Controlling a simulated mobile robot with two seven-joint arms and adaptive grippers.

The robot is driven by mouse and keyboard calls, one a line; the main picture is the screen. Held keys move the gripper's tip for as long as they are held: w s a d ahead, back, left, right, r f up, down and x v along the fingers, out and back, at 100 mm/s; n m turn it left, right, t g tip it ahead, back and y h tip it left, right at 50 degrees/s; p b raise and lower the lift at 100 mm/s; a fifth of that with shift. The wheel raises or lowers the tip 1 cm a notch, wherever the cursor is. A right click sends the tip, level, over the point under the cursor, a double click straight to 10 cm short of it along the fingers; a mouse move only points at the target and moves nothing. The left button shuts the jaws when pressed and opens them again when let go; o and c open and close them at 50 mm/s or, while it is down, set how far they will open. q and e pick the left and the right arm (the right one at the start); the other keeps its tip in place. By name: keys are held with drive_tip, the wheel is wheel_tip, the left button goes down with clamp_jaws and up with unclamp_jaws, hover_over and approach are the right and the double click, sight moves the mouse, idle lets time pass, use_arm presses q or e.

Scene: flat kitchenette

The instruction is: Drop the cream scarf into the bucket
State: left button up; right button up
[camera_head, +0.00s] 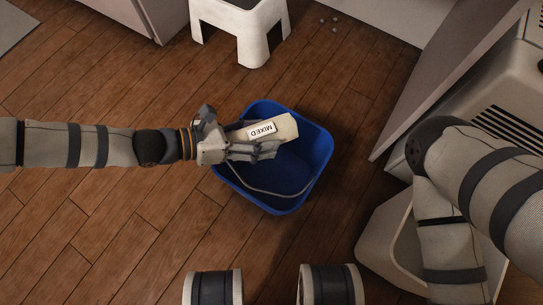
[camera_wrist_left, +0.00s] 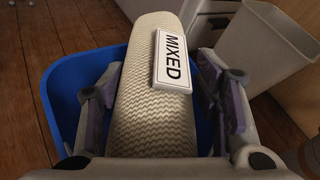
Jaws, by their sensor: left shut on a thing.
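The cream scarf (camera_head: 286,127) is a rolled, knitted bundle with a white label reading "MIXED". My left gripper (camera_head: 252,142) is shut on it and holds it over the blue bucket (camera_head: 315,160). In the left wrist view the scarf (camera_wrist_left: 150,125) lies between the two fingers of the left gripper (camera_wrist_left: 160,95), with the bucket (camera_wrist_left: 62,85) behind and below it. The bucket stands on the floor and its visible inside looks empty; part of it is hidden by the gripper and scarf. My right gripper is not in view; only its arm shows at the right.
A white stool (camera_head: 240,30) stands beyond the bucket. A pale open bin (camera_head: 385,240) stands at the lower right, and it also shows in the left wrist view (camera_wrist_left: 262,50). A beige appliance with vents (camera_head: 490,95) is at the right. Wooden floor left of the bucket is clear.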

use_arm(q)
drive_tip(key=shift+w+d+f, duration=0.25)
drive_tip(key=shift+d+f, duration=0.2)
drive_tip(key=shift+f, duration=0.2)
wheel_tip(320, 180, down, 5)
drive_tip(key=b, duration=0.4)
drive_tip(key=shift+a+f+b, duration=0.1)
drive_tip(key=shift+f+b, duration=0.1)
drive_tip(key=shift+b, duration=0.1)
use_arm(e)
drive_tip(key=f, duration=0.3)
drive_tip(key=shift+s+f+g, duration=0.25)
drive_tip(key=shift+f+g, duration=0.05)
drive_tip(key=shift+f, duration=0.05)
use_arm(q)
drive_tip(key=o, duration=1.3)
drive_tip(key=v, duration=1.2)
drive_tip(key=shift+s, duration=0.2)
